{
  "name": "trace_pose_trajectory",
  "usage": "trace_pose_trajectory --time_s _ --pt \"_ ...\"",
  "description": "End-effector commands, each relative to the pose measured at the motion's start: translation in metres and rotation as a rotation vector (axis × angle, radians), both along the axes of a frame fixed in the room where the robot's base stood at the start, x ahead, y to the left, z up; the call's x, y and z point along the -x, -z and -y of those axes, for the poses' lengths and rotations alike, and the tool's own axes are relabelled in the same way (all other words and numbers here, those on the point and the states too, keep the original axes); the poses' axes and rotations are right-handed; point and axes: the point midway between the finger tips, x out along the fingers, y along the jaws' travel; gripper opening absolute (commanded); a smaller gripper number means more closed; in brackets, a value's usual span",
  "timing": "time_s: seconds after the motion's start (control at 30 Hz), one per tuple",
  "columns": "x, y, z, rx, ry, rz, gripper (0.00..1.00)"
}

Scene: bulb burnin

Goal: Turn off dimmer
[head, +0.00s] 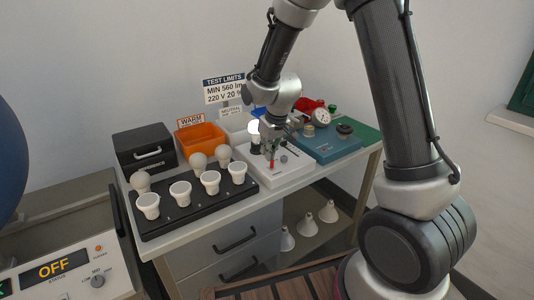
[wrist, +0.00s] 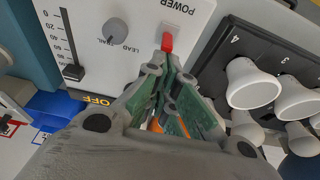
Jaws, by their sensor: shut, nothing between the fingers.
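The dimmer is a white box (head: 292,175) on the table, under my gripper. In the wrist view its panel (wrist: 130,75) shows a red switch (wrist: 167,42) by the word POWER, a grey LEAD/TRAIL knob (wrist: 117,29) and a black slider (wrist: 73,72) toward the high-number end of its scale. A yellow OFF reading (wrist: 97,100) shows at the box's edge. My gripper (wrist: 163,68) is shut and empty, its tips right by the red switch; I cannot tell whether they touch. The red switch also shows in the head view (head: 272,164), below my gripper (head: 270,154).
A black bulb rack (head: 190,213) with several white bulbs stands left of the dimmer. A blue instrument (head: 335,145) is close on its right. An orange bin (head: 200,139) and a black box (head: 145,148) stand behind. A separate OFF status panel (head: 60,268) is at lower left.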

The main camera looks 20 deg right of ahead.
Motion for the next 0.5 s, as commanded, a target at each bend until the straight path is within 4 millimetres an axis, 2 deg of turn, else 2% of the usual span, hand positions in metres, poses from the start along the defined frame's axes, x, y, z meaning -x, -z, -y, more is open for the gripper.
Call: trace_pose_trajectory --time_s 0.5 --pt "0.0037 -0.0068 0.0011 0.000 0.000 0.001 0.00"
